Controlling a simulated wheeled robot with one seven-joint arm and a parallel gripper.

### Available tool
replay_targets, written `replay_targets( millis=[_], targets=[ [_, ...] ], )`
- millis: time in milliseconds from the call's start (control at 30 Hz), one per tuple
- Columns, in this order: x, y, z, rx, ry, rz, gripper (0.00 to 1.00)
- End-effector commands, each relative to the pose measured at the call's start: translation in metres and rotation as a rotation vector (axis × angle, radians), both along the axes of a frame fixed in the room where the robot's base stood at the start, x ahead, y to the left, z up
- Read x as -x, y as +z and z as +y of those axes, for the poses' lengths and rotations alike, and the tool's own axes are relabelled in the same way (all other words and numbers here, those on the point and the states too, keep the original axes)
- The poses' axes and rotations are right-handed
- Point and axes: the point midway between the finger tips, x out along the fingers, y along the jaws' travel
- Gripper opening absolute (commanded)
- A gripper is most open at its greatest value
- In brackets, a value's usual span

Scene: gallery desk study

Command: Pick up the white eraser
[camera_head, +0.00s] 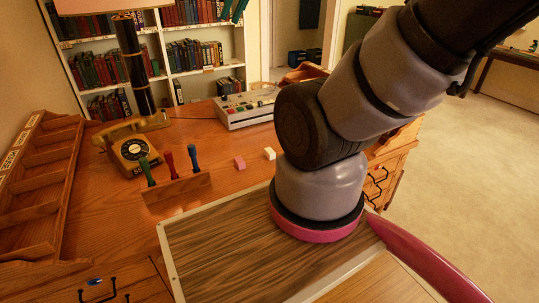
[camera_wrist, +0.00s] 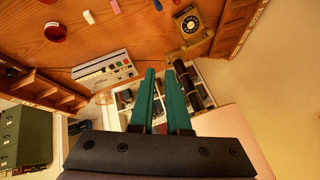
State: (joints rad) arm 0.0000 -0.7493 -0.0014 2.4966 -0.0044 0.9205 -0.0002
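The white eraser (camera_head: 269,153) lies on the wooden desk, just right of a pink eraser (camera_head: 239,162). In the wrist view the white eraser (camera_wrist: 89,17) is near the top edge, with the pink one (camera_wrist: 115,6) beside it. My gripper (camera_wrist: 165,66) has two teal fingers, apart with nothing between them. In the head view the teal fingertips (camera_head: 231,19) show at the top edge, in front of the bookshelf. The gripper is high up and well away from the white eraser.
A grey console (camera_head: 246,109) stands behind the erasers. A rotary phone (camera_head: 133,151) and a wooden holder (camera_head: 178,194) with coloured handles are to the left. A red round object (camera_wrist: 55,32) shows in the wrist view. A pinkish lampshade (camera_wrist: 232,119) is close to my gripper.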

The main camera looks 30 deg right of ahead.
Motion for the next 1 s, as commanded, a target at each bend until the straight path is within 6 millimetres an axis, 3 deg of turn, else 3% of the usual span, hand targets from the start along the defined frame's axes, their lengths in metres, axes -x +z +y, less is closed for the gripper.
replay_targets(
  millis=[33,200,367,567,800,1000],
  targets=[
    [-0.002,-0.001,0.000,-0.004,-0.003,0.005,0.38],
    [-0.028,-0.011,-0.004,-0.073,-0.051,0.071,1.00],
    [-0.076,-0.036,-0.015,-0.188,-0.166,0.187,1.00],
    [-0.134,-0.088,-0.037,-0.298,-0.351,0.326,1.00],
    [-0.189,-0.174,-0.076,-0.361,-0.608,0.472,1.00],
    [-0.214,-0.262,-0.117,-0.350,-0.837,0.566,1.00]
  ],
)
